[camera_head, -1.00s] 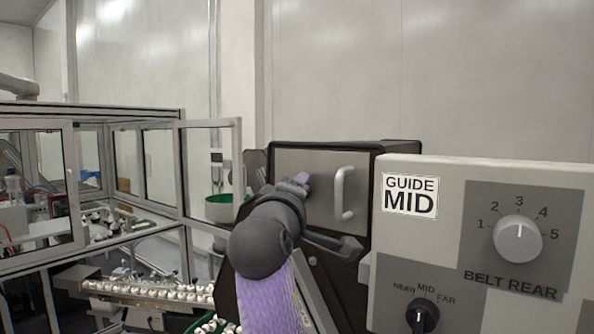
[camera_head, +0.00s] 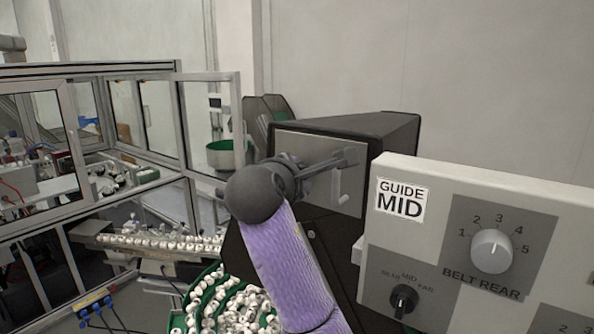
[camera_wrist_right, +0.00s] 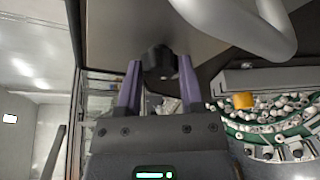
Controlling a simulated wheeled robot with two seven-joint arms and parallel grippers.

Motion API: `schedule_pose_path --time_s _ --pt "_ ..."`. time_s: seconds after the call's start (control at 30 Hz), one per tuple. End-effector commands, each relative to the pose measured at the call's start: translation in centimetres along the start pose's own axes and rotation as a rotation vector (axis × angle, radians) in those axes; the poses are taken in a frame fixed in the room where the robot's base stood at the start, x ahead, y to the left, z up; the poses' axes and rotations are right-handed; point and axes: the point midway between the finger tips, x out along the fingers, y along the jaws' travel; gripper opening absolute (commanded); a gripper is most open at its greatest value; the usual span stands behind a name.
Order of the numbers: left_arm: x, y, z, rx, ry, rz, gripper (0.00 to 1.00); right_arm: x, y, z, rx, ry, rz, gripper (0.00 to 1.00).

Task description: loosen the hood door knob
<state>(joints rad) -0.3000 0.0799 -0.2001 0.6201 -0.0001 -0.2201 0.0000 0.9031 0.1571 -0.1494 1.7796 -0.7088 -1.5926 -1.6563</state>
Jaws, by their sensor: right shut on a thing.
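The hood door is a grey metal panel (camera_head: 300,141) on a dark housing, with a metal pull handle (camera_head: 340,186). It also shows from close up in the right wrist view (camera_wrist_right: 125,28). A dark round knob (camera_wrist_right: 160,58) sticks out from the door there. My right gripper (camera_wrist_right: 160,78) has its two purple fingers on either side of the knob, shut on it. In the head view my dark wrist and gripper body cover the knob and fingertips. My left gripper is not in view.
A control panel (camera_head: 460,185) with a dial, a selector and a "GUIDE MID" label stands close on the right. A green bowl feeder (camera_head: 205,290) full of white caps lies below. A framed glass enclosure (camera_head: 210,140) is on the left. The handle curves close beside the gripper.

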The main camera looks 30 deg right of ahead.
Motion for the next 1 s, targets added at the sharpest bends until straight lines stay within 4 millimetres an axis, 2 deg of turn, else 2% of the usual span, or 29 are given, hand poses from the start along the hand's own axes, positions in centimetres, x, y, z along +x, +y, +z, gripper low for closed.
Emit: schedule_pose_path --time_s 0.2,0.5,1.0 --pt "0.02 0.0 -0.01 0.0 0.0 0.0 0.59 0.03 0.09 0.02 -0.149 -0.001 -0.063 0.0" --pt "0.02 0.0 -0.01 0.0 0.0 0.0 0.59 0.03 0.15 -0.06 -0.282 0.0 -0.118 0.0" --pt "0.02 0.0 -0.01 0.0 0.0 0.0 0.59 0.05 0.12 -0.09 -0.332 0.001 -0.14 0.0"
